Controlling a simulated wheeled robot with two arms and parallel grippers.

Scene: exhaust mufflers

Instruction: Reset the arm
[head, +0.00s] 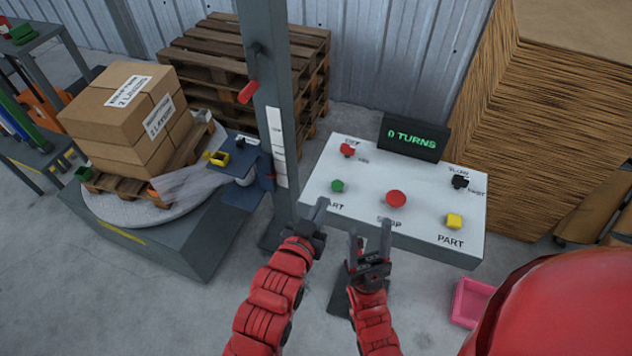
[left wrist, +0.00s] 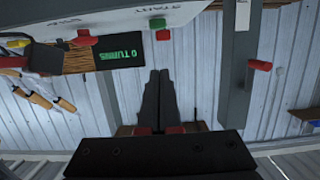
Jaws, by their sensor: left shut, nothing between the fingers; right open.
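My left gripper (head: 320,206) is shut and empty at the near left edge of the white control panel (head: 400,186), close to the green button (head: 337,186). In the left wrist view its closed fingers (left wrist: 158,90) are dark and hold nothing. My right gripper (head: 370,235) is open and empty at the panel's near edge, below the red stop button (head: 396,199). The panel also bears a red switch (head: 347,150), a black switch (head: 460,182) and a yellow button (head: 454,221). The display (head: 413,137) reads "0 TURNS".
A grey column (head: 272,120) with a red handle (head: 248,92) stands left of the panel. Wrapped boxes (head: 125,105) on a pallet sit on a turntable (head: 125,212). Stacked pallets (head: 215,45) and cardboard (head: 555,110) stand behind. A pink bin (head: 470,302) lies at right.

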